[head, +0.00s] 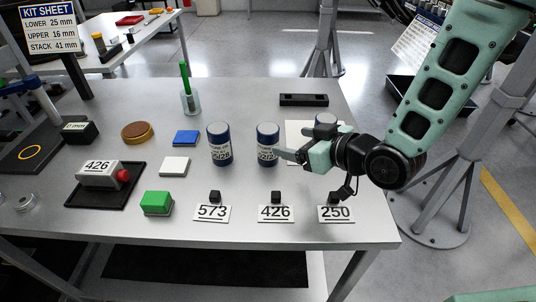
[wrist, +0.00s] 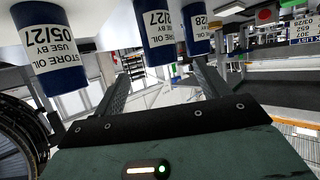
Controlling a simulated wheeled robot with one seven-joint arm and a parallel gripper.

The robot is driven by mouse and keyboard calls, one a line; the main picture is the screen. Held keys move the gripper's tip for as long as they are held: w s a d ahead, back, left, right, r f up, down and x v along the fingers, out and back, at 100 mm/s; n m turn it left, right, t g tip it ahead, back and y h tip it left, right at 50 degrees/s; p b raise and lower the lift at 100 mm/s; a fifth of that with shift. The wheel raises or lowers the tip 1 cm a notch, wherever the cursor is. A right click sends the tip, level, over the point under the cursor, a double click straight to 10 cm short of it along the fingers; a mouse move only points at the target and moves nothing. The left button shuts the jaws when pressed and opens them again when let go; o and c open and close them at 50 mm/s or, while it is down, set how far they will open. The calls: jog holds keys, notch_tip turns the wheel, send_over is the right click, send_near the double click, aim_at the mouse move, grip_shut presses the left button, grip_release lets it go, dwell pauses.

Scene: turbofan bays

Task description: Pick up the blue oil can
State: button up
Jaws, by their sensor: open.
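Three blue oil cans with white labels stand on the grey table. The left can (head: 219,144) stands clear, and the middle can (head: 268,143) is just left of my gripper. The right can (head: 326,119) is largely hidden behind my gripper. My gripper (head: 284,154) is open and empty, its fingers pointing left close to the middle can. In the upside-down wrist view, my gripper (wrist: 162,78) has the middle can (wrist: 156,32) between and beyond its fingers. The can reading 05/27 (wrist: 56,45) is at left, another can (wrist: 194,30) at right. Contact cannot be told.
Number cards 573 (head: 212,213), 426 (head: 276,214) and 250 (head: 336,214) lie along the front with small black blocks. A white tile (head: 174,166), blue tile (head: 186,137) and green block (head: 157,203) lie left. A green-handled tool stands in a holder (head: 190,103) behind.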

aim_at(276, 138)
jog(key=shift+f+b, duration=0.25)
jog(key=shift+b, duration=0.15)
jog(key=x, duration=0.2)
jog(key=p+x, duration=0.1)
jog(key=x, duration=0.1)
jog(key=shift+a+r, duration=0.1)
jog(key=shift+r, duration=0.15)
jog(key=shift+p+x, duration=0.75)
jog(key=shift+x, duration=2.35)
jog(key=shift+f, duration=0.1)
jog(key=c, duration=1.2)
